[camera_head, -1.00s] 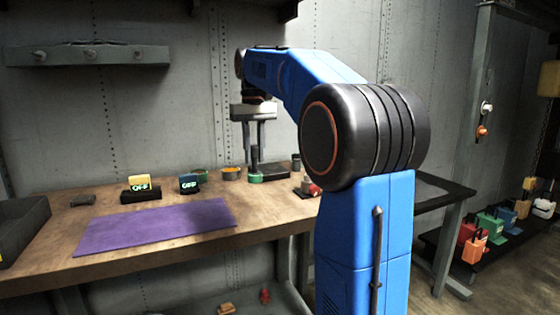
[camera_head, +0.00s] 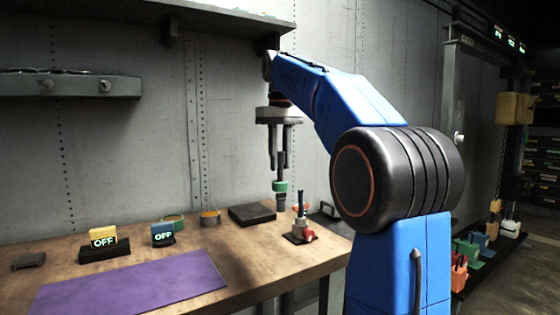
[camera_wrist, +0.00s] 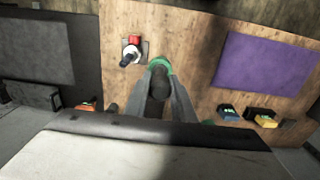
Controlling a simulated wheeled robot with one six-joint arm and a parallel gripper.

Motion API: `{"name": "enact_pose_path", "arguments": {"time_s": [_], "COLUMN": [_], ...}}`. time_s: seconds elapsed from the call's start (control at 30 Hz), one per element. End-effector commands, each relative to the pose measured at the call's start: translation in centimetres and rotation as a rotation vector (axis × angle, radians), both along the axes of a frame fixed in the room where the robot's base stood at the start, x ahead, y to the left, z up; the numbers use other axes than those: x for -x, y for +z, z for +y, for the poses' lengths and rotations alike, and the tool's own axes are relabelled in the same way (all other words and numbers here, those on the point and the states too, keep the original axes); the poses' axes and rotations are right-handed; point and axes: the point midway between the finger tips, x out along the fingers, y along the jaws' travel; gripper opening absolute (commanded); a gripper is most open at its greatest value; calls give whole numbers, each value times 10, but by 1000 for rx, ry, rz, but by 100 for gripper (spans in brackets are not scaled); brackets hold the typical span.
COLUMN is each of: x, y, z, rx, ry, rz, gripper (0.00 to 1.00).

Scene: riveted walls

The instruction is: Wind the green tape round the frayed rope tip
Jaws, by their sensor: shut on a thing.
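My gripper (camera_head: 281,165) is shut on a dark upright rod (camera_wrist: 158,82) and holds it above the table. A green ring (camera_head: 280,186), which looks like the green tape, sits round the rod below the fingers; it also shows in the wrist view (camera_wrist: 160,63). A small red and white holder (camera_head: 304,233) stands on a dark base to the right of the held rod, with a dark blue upright piece (camera_head: 302,203) on it. It also shows in the wrist view (camera_wrist: 130,52). I cannot make out a frayed rope tip for certain.
A dark block (camera_head: 252,213) lies on the wooden table (camera_head: 238,258). Yellow (camera_head: 102,237) and blue (camera_head: 163,234) OFF blocks and a purple mat (camera_head: 130,288) lie farther left. A shelf (camera_head: 180,22) hangs above.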

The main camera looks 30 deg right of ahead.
Motion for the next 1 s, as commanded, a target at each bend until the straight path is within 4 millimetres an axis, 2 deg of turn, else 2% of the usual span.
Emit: {"name": "enact_pose_path", "arguments": {"time_s": [0.17,0.7,1.0], "x": [0,0,0], "y": [-6,-49,-66], "z": [0,0,0], "rx": [0,0,0], "ry": [0,-1,-1], "rz": [2,2,0], "gripper": [0,0,0]}}
